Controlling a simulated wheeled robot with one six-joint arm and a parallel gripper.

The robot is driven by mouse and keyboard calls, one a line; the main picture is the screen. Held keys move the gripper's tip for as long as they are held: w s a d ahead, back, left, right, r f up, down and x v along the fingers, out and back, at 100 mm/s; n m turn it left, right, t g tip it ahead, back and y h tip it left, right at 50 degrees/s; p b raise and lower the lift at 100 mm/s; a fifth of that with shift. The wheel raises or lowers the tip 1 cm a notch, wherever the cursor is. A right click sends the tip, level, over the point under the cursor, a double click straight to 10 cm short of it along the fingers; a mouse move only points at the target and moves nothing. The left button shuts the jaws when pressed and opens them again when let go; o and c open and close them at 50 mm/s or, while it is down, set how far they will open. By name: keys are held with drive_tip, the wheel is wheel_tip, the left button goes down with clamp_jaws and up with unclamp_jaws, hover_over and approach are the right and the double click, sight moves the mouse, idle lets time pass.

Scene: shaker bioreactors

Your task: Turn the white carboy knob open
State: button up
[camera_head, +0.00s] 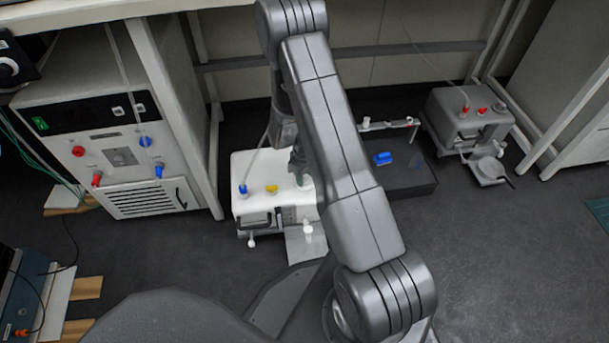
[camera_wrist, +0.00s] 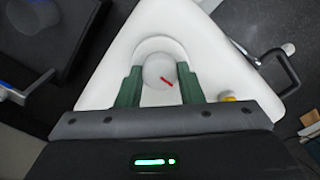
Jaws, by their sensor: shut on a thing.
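The white carboy (camera_head: 262,170) stands on the floor left of my arm in the head view. Its white top (camera_wrist: 222,72) fills the middle of the wrist view. The round white knob (camera_wrist: 156,68) with a red pointer mark sits between my green fingers. The mark points down and to the right. My gripper (camera_wrist: 158,76) is shut on the knob, one finger on each side. In the head view my arm hides most of my gripper and the knob.
A blue cap (camera_head: 243,190) and a yellow cap (camera_head: 271,188) sit on the carboy top. A dark box (camera_head: 410,180) with a blue knob (camera_head: 383,158) stands just right. A grey unit (camera_head: 455,115) stands farther right. A cabinet (camera_head: 110,130) stands left.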

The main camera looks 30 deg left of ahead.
idle(0.3)
drive_tip(key=o, duration=1)
wheel_tip(320, 180, up, 14)
drive_tip(key=p, duration=0.4)
wheel_tip(320, 180, down, 14)
drive_tip(key=b, duration=0.4)
